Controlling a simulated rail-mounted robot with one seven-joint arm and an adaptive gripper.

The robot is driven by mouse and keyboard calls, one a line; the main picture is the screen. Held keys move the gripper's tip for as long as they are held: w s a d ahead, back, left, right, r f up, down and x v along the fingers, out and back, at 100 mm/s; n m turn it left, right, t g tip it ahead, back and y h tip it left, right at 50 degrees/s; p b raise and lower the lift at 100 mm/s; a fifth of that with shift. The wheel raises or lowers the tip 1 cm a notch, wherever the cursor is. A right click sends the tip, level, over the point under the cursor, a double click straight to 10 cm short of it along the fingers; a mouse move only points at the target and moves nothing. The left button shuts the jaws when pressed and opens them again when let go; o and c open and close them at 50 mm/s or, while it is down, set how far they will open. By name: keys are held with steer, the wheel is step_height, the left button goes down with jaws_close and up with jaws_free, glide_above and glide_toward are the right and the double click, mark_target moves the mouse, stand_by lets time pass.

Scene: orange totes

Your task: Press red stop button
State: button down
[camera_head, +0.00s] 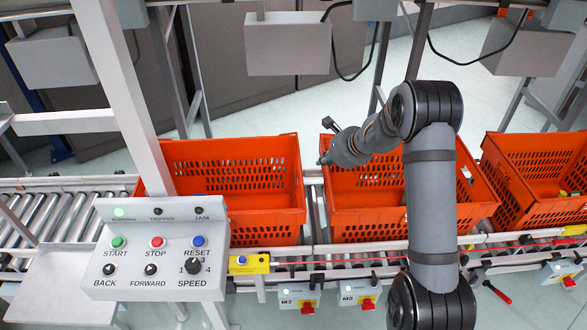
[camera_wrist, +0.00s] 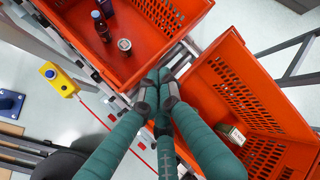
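The red STOP button (camera_head: 157,242) is on the sloping grey control panel (camera_head: 130,283) at the lower left of the head view. It sits between the green START button (camera_head: 118,242) and the blue RESET button (camera_head: 198,241). The green lamp (camera_head: 118,212) above RUNNING looks lit. My gripper (camera_head: 325,158) is well up and right of the panel, over the gap between two orange totes. In the wrist view the teal fingers of my gripper (camera_wrist: 158,84) converge with their tips together and nothing between them. The panel does not show in the wrist view.
Orange totes (camera_head: 235,212) stand along the roller conveyor (camera_head: 50,215). A grey post (camera_head: 125,95) rises behind the panel. A yellow box with a blue button (camera_head: 249,263) is right of the panel. Bottles (camera_wrist: 101,27) and a can stand in one tote.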

steer(key=w+d+r+m+t+p, duration=0.1)
steer(key=w+d+r+m+p, duration=0.2)
steer(key=r+p, duration=0.3)
steer(key=w+d+r+m+t+h+p, duration=0.1)
steer(key=w+d+r+m+p, duration=0.1)
steer(key=d+r+p, duration=0.4)
step_height(320, 180, up, 3)
steer(key=shift+w+f+m+h, duration=0.2)
steer(key=shift+w+m+h, duration=0.15)
steer(key=shift+w, duration=0.5)
